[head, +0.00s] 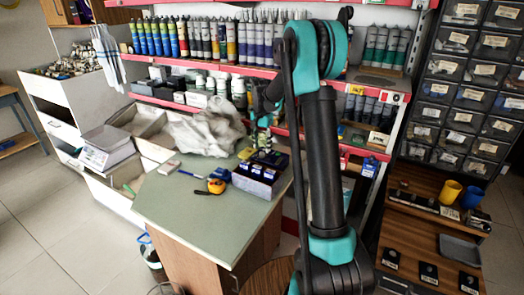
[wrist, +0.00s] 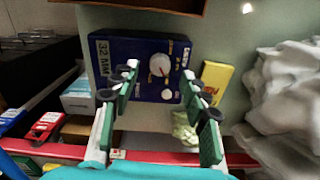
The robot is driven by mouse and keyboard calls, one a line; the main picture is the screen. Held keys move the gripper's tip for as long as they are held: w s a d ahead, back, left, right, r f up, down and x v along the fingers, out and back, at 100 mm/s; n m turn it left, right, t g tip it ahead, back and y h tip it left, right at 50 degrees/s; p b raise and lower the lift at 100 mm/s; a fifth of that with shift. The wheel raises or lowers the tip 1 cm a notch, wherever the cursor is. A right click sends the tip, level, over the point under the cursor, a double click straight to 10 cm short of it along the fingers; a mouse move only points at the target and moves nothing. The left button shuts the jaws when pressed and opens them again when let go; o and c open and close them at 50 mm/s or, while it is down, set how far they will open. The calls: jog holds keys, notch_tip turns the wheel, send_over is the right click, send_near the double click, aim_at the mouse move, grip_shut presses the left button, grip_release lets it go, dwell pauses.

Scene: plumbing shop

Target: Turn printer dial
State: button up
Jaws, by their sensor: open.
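The printer is a dark blue box (wrist: 120,55) with a "32 MM" label, in the upper middle of the wrist view. Its round white dial (wrist: 160,65) has a red pointer line on its face, and a smaller white button sits below it. My gripper (wrist: 161,88) is open, its green-padded fingers left and right of the dial in the picture. Nothing is between the fingers, and I cannot tell whether the fingertips touch the printer. In the head view my arm covers part of the bench's right side, and I cannot make out the dial there.
A green-topped bench (head: 190,205) carries a yellow tape measure (head: 217,186), a dark box with compartments (head: 257,180) and a crumpled pale cloth (head: 208,132). In the wrist view a yellow packet (wrist: 216,80) lies right of the printer. Red-edged shelves of tubes (head: 190,65) stand behind.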

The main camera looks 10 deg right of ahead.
aim_at(262, 153)
notch_tip(262, 153, up, 9)
dwell(0.3)
jog(key=s+d+f+n+t, duration=0.1)
jog(key=s+d+f+n, duration=0.1)
jog(key=s, duration=1)
jog(key=s+d+f+n+t, duration=0.1)
jog(key=s+f, duration=0.5)
jog(key=s, duration=0.6)
jog(key=s+d+f+n+t, duration=0.2)
jog(key=s+d+f+n, duration=0.1)
jog(key=s, duration=0.9)
jog(key=f+n, duration=0.1)
jog(key=n, duration=0.1)
jog(key=shift+s+f+n, duration=0.2)
jog(key=shift+n, duration=0.1)
jog(key=shift+c, duration=0.2)
